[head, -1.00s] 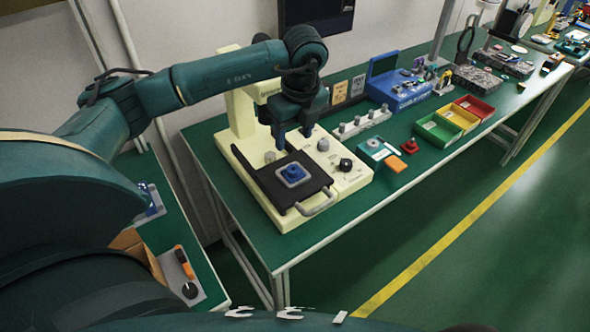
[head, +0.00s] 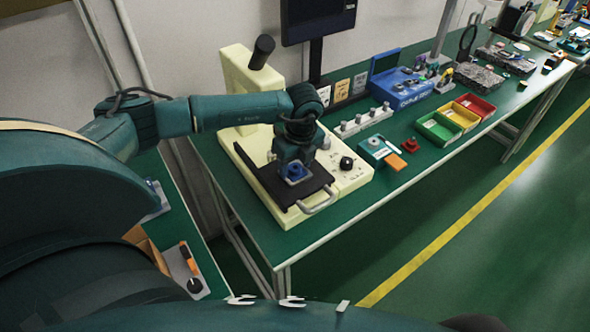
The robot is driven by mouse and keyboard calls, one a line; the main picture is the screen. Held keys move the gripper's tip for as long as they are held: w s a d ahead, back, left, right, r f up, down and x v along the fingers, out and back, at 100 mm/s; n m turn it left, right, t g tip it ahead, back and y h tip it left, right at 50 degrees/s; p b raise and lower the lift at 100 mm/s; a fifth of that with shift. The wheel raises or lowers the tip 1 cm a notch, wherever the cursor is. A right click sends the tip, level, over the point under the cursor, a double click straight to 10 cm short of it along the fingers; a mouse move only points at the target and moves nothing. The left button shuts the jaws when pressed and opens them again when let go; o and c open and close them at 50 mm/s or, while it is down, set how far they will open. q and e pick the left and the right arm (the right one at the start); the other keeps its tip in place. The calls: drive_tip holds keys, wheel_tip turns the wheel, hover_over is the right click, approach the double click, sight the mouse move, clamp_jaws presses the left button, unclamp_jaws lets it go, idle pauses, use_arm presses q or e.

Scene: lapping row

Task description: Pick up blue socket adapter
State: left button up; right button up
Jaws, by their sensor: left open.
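The blue socket adapter (head: 295,171) sits on the grey square in the black plate (head: 257,181) of the cream machine (head: 356,182). My left gripper (head: 292,168) is low over the plate, right at the adapter. It is open, with its fingers around or just beside the adapter; the gripper partly hides it, so contact cannot be told. My right gripper is not in view.
A metal handle (head: 318,202) sticks out at the plate's front. The machine's microscope-like head (head: 249,69) rises behind. A teal box (head: 375,150), a red knob piece (head: 410,146) and colored bins (head: 439,129) stand to the right. The green bench front right is clear.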

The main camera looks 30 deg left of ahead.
use_arm(q)
drive_tip(key=shift+c, duration=0.3)
drive_tip(key=c, duration=0.7)
drive_tip(key=shift+c, duration=0.2)
drive_tip(key=shift+r, duration=0.15)
